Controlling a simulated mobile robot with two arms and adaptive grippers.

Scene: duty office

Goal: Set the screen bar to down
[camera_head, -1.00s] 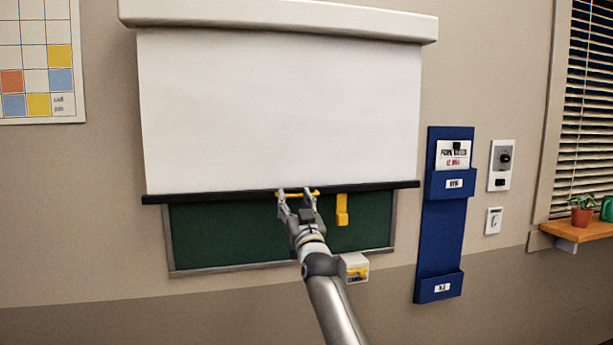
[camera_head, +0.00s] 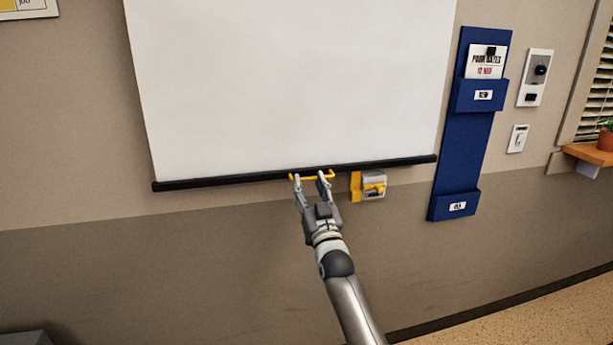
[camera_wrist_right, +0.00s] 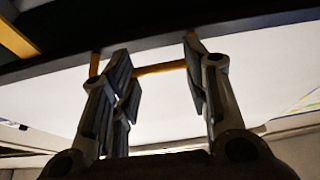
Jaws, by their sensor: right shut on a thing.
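The white projection screen (camera_head: 290,85) hangs on the wall and ends in a black screen bar (camera_head: 230,179). A yellow handle (camera_head: 310,177) sits at the middle of the bar. My right gripper (camera_head: 311,179) is at this handle, with its two fingers near the handle's ends; it is shut on it. In the right wrist view the yellow handle (camera_wrist_right: 160,68) passes between the fingers, below the dark bar (camera_wrist_right: 230,32). The green board behind the screen is hidden in the head view. My left gripper is not in view.
A blue wall organizer (camera_head: 464,135), a switch (camera_head: 517,138) and a plant shelf (camera_head: 588,153) are farther right.

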